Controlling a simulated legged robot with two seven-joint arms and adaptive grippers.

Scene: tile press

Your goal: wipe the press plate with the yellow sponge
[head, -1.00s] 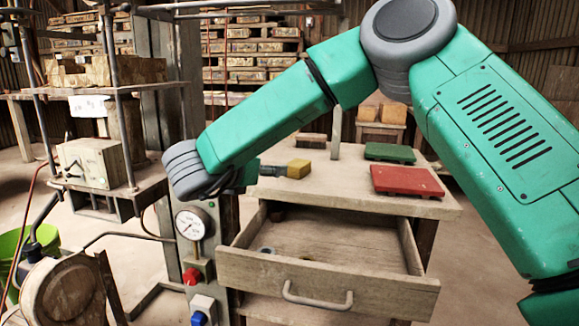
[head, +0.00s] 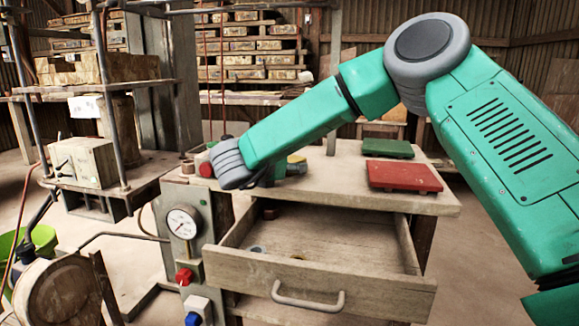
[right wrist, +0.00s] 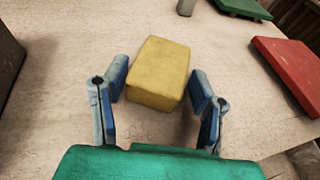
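In the right wrist view the sponge (right wrist: 160,73) sits between the two blue fingers of my right gripper (right wrist: 160,80). The fingers are open, with a small gap on each side of it. In the head view the right gripper is mostly hidden by my arm. The press stands at the left with rods and a lower plate (head: 145,178); I cannot tell for sure that this is the press plate. My left gripper is not in view.
A drawer (head: 310,285) stands open below. A gauge (head: 183,222) and a red button (head: 185,276) are on the post left of it.

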